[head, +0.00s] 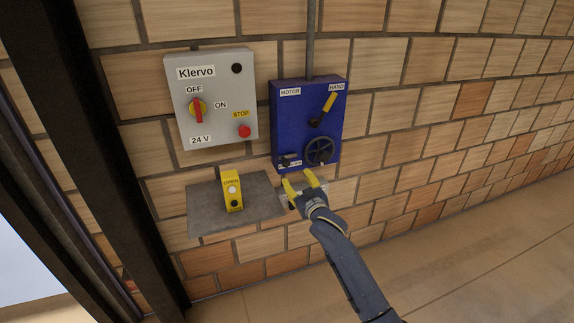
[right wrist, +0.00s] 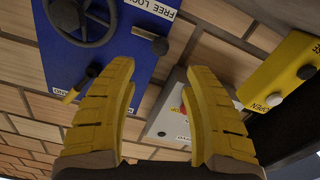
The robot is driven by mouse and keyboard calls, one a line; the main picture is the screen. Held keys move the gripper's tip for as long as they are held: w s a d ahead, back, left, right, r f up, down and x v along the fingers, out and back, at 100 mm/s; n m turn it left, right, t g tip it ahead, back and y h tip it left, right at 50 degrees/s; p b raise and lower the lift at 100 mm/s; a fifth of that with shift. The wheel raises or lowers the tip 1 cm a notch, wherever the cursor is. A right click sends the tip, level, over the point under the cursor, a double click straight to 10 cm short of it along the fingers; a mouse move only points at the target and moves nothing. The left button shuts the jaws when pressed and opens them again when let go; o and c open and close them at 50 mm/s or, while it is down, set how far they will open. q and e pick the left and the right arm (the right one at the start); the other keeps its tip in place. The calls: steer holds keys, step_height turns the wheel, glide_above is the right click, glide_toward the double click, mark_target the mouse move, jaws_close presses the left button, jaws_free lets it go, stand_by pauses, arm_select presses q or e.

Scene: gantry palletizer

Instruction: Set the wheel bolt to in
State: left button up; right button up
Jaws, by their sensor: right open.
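The blue box (head: 305,125) on the brick wall carries a black spoked handwheel (head: 319,150) and a small black knob (head: 287,161) at its lower left, by a partly hidden white label. I take this knob as the wheel bolt. In the right wrist view the knob (right wrist: 160,45) sticks out on a short stem near a label reading "FREE LOC", beside the handwheel (right wrist: 80,20). Its setting cannot be told. My right gripper (head: 300,183) is open and empty just below the box; its yellow fingers (right wrist: 158,72) point toward the knob, apart from it. My left gripper is not in view.
A grey Klervo box (head: 216,98) with a red switch and STOP button hangs to the left. A yellow OPEN button box (head: 232,191) stands on a grey plate (head: 262,202) below it. A yellow-handled lever (head: 328,105) is above the handwheel. The wall to the right is clear.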

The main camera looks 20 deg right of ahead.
mark_target(287, 165)
steer(key=w, duration=1)
steer(key=shift+w+a, duration=0.25)
steer(key=shift+w, duration=0.15)
steer(key=shift+o, duration=0.2)
jaws_close()
